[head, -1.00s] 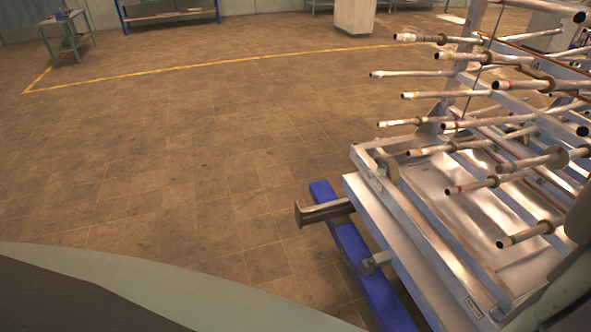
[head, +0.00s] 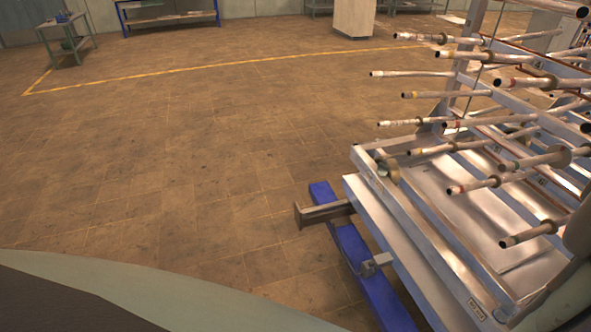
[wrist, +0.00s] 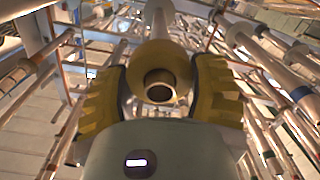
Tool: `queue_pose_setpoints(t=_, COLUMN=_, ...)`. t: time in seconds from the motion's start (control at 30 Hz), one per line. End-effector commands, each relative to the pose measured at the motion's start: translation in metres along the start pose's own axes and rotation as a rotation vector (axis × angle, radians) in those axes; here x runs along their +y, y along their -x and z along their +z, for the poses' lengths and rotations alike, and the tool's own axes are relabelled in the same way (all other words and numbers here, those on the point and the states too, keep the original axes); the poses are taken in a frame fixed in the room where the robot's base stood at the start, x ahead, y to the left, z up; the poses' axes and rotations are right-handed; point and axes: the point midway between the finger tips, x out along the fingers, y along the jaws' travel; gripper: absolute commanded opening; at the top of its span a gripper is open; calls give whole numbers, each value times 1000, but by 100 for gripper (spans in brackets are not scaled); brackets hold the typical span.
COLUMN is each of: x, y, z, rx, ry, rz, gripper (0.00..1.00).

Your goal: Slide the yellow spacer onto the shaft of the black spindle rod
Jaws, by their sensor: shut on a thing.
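The yellow spacer (wrist: 146,58) is a flanged disc with a round hollow collar facing the camera in the wrist view. My gripper (wrist: 158,66) is shut on it, with one yellow-padded finger on each side. A pale rod (wrist: 158,17) extends away directly behind the spacer, roughly in line with it. The spacer hides the rod's near end, so I cannot tell whether the rod is inside the bore. I cannot single out a black spindle rod. My gripper and the held spacer are not clearly visible in the head view.
A metal rack (head: 427,218) fills the right of the head view, with several rods jutting left, some carrying discs. Rods also crowd both sides of my gripper in the wrist view. A blue beam (head: 350,240) lies by the rack's base. Open floor (head: 190,170) lies to the left.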

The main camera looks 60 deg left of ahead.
Motion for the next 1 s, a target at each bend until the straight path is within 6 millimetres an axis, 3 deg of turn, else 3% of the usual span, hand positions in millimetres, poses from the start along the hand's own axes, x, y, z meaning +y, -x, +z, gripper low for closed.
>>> queue_pose_setpoints(t=1.0, x=-2, y=-31, z=0, rx=1, ry=2, rz=-5, gripper=25)
